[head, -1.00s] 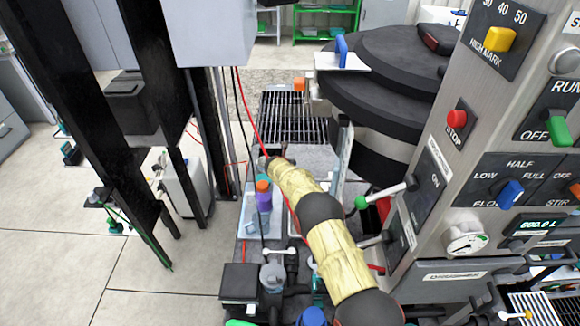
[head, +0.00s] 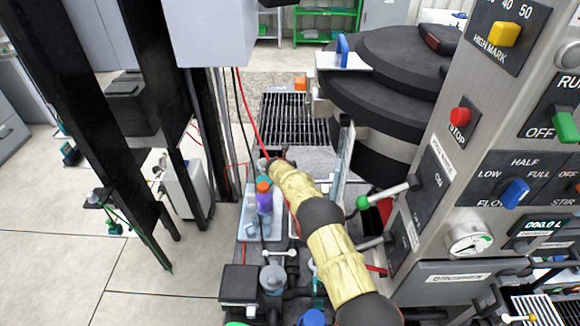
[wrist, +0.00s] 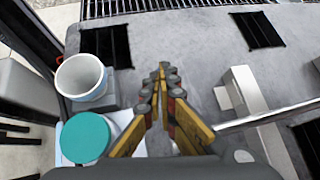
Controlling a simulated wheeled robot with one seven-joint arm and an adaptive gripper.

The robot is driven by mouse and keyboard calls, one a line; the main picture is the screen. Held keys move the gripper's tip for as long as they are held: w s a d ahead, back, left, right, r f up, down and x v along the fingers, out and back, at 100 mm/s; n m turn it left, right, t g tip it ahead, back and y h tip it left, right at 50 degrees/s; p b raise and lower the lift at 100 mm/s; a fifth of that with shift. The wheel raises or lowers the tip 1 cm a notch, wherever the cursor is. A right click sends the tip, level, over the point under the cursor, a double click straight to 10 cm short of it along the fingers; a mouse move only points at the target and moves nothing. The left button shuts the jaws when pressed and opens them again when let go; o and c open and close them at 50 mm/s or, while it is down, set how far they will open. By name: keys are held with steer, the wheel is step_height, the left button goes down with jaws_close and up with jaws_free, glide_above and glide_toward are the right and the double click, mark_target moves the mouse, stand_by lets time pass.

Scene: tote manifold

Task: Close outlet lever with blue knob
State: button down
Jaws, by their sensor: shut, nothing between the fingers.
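A small blue round part (head: 312,317) shows at the bottom edge of the head view, beside my arm; I cannot tell whether it is the outlet lever's knob. A blue upright tab (head: 342,47) stands by the black round lid. A blue selector knob (head: 515,192) is on the panel under LOW, HALF and FULL. No lever with a blue knob is clear in the wrist view. My gripper (wrist: 162,74) is shut and empty above a grey surface, fingertips together. In the head view my arm hides part of the bench, and the fingers cannot be made out.
A lever with a green knob (head: 362,202) sticks out from the panel close to my arm. In the wrist view a white cup (wrist: 82,77) and a teal lid (wrist: 86,138) are left of my fingers. A grey bracket (wrist: 243,90) and metal rod (wrist: 268,117) are right.

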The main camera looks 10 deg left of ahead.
steer(key=v, duration=1.2)
stand_by(0.4)
steer(key=shift+f, duration=0.1)
